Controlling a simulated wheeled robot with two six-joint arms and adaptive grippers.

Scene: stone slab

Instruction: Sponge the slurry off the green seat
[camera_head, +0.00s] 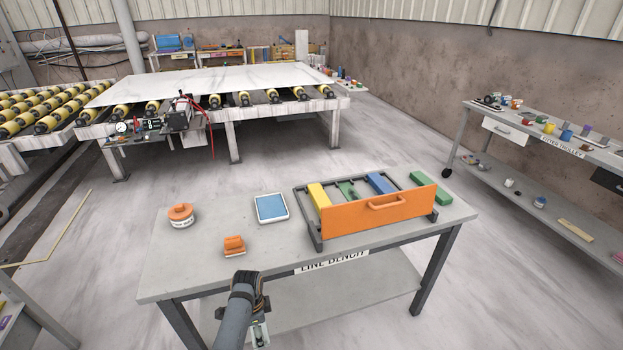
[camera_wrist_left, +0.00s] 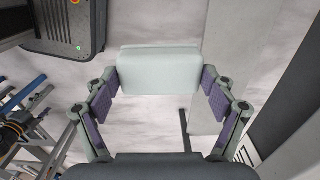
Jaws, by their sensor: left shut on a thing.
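My left gripper (camera_head: 259,334) is below the front edge of the line bench, at the bottom of the head view. It is shut on a pale, whitish block (camera_wrist_left: 160,68), which looks like a sponge, held between its two purple pads in the wrist view. The rack (camera_head: 312,230) with an orange front panel stands on the bench's right half. In it are a yellow block (camera_head: 319,196), a green part (camera_head: 349,189) and a blue block (camera_head: 381,183). The orange panel hides their lower ends. Slurry is too small to make out. My right gripper is out of view.
A loose green block (camera_head: 431,189) lies right of the rack. A blue-topped tray (camera_head: 271,208), an orange-lidded tub (camera_head: 181,216) and an orange item (camera_head: 234,246) stand on the bench (camera_head: 180,270). A trolley (camera_head: 540,139) stands at the right.

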